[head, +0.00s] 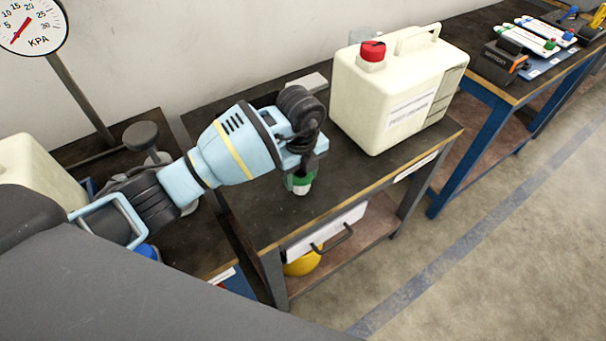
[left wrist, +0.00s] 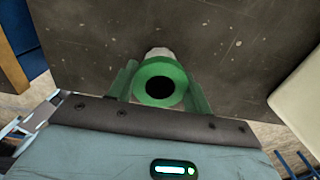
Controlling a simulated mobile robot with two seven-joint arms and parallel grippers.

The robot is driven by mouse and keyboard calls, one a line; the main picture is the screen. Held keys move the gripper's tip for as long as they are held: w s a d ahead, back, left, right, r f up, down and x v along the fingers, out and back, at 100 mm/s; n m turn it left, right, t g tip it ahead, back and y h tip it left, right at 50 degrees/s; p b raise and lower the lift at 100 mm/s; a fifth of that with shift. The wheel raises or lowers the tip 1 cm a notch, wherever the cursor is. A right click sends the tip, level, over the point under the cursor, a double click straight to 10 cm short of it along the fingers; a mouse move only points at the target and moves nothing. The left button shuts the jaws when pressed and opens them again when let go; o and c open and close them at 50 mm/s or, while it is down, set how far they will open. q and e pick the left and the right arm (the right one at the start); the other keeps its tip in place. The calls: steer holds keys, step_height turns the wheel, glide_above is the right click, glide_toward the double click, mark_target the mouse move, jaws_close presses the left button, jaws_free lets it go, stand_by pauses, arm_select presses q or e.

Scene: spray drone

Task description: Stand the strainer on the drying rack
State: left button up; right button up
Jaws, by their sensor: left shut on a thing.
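My left gripper (head: 301,178) is shut on the strainer (head: 302,189), over the middle table. The strainer has a green rim and a pale lower part and hangs below the fingers, roughly upright. I cannot tell whether it touches the tabletop. In the left wrist view the strainer (left wrist: 160,82) shows as a green ring with a dark opening, between the fingers of the gripper (left wrist: 162,92). Thin blue pegs (left wrist: 307,160) show at the lower right there; I cannot tell whether they are the drying rack. My right gripper is not in view.
A large cream canister (head: 385,95) with a red cap stands on the middle table (head: 240,205), right of the gripper. Another canister (head: 35,170) and a gauge (head: 33,24) are at left. A blue-framed bench (head: 485,90) with batteries stands at far right. The floor in front is clear.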

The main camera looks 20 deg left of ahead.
mark_target(301, 172)
arm_select(q)
steer(key=shift+w+r, duration=0.1)
steer(key=shift+r, duration=0.05)
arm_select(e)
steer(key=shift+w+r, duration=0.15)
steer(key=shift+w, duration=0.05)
arm_select(q)
steer(key=shift+f, duration=0.25)
steer(key=o, duration=1)
steer(key=shift+o, duration=0.2)
steer(key=shift+r, duration=0.15)
step_height(301, 172, up, 12)
steer(key=p, duration=0.6)
steer(key=shift+p, duration=0.35)
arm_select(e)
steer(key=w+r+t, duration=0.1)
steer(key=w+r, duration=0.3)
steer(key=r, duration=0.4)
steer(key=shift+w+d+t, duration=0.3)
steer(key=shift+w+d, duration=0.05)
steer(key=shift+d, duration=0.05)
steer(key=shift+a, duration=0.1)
